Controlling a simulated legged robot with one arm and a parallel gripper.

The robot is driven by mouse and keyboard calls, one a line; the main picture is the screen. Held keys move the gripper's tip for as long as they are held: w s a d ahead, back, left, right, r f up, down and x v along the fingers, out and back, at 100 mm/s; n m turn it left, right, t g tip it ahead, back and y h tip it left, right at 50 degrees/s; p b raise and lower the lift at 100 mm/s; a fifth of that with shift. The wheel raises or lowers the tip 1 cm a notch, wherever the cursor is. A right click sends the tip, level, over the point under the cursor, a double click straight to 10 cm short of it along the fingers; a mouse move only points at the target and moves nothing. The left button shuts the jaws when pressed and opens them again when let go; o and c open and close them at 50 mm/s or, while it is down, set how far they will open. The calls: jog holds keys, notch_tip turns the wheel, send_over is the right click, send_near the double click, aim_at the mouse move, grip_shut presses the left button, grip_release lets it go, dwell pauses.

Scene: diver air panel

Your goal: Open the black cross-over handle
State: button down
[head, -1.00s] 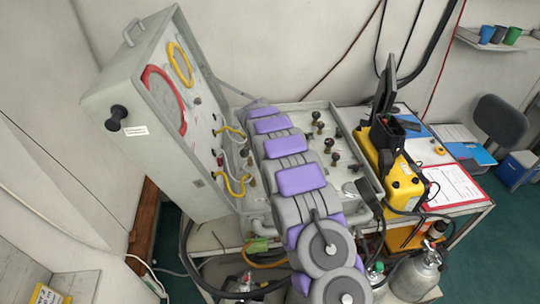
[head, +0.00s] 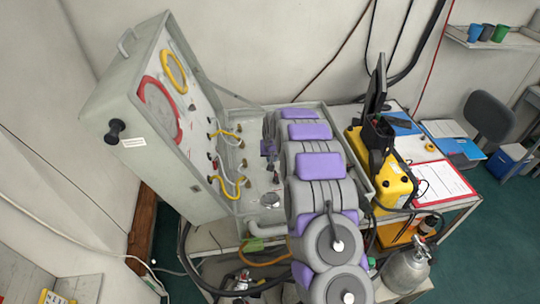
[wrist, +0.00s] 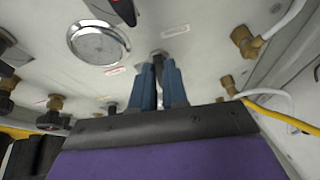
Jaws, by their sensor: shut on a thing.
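My gripper (wrist: 160,70) has blue fingers closed around a slim black handle (wrist: 158,66) that stands on the pale panel face in the wrist view. The fingers hide most of the handle. Whether the handle has turned cannot be told.
A round gauge (wrist: 97,43) and brass fittings (wrist: 245,41) surround the gripper. The raised lid (head: 130,120) carries yellow and red rings and yellow hoses (head: 228,192). A yellow unit (head: 392,185) and a red clipboard (head: 438,182) are at right.

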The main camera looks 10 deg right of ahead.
jog(key=shift+d+n, duration=0.15)
jog(key=shift+n, duration=0.35)
jog(key=shift+w+r, duration=0.1)
jog(key=c, duration=1.4)
grip_release()
jog(key=shift+w, duration=0.1)
jog(key=shift+o, duration=1.3)
jog(key=v, duration=1.7)
jog(key=shift+d, duration=0.25)
jog(key=shift+r, duration=0.1)
